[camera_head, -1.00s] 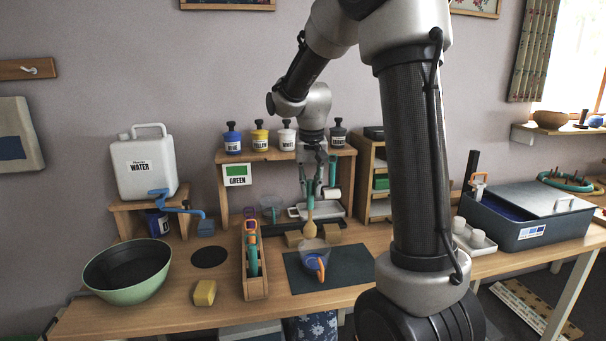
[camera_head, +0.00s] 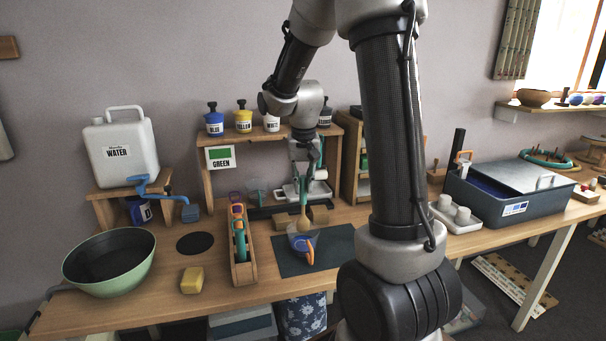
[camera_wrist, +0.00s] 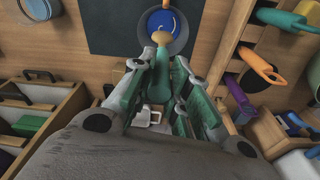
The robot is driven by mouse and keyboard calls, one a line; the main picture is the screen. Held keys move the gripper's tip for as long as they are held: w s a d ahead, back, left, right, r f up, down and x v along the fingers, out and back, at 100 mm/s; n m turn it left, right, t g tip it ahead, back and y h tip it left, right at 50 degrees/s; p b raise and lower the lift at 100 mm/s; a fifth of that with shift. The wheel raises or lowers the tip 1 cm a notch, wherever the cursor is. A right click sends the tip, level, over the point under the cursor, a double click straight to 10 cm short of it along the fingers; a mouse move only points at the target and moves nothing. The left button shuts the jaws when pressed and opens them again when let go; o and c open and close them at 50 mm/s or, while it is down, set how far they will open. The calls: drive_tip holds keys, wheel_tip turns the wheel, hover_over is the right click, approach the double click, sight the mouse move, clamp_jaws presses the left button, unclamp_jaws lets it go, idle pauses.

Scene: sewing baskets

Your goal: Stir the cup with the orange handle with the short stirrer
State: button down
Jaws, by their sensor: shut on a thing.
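The cup with the orange handle (camera_head: 310,254) stands on the dark mat (camera_head: 333,257) and has blue in it; its blue inside (camera_wrist: 160,23) also shows at the top of the wrist view. My gripper (camera_head: 304,168) is above and behind the cup, shut on the teal handle (camera_wrist: 158,87) of the short stirrer (camera_head: 304,222). The stirrer hangs roughly upright, its rounded wooden end (camera_wrist: 160,38) down at the cup's far side. I cannot tell whether that end is inside the cup or just over its rim.
Left of the mat is a wooden holder (camera_head: 246,275) with several tools. Further left are a yellow sponge (camera_head: 192,280) and a green bowl (camera_head: 110,288). A shelf (camera_head: 207,188) with paint bottles stands behind. A grey box (camera_head: 515,208) is at the right.

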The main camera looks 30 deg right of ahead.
sight(303, 203)
drive_tip(key=shift+f, duration=2.95)
drive_tip(key=shift+s, duration=0.1)
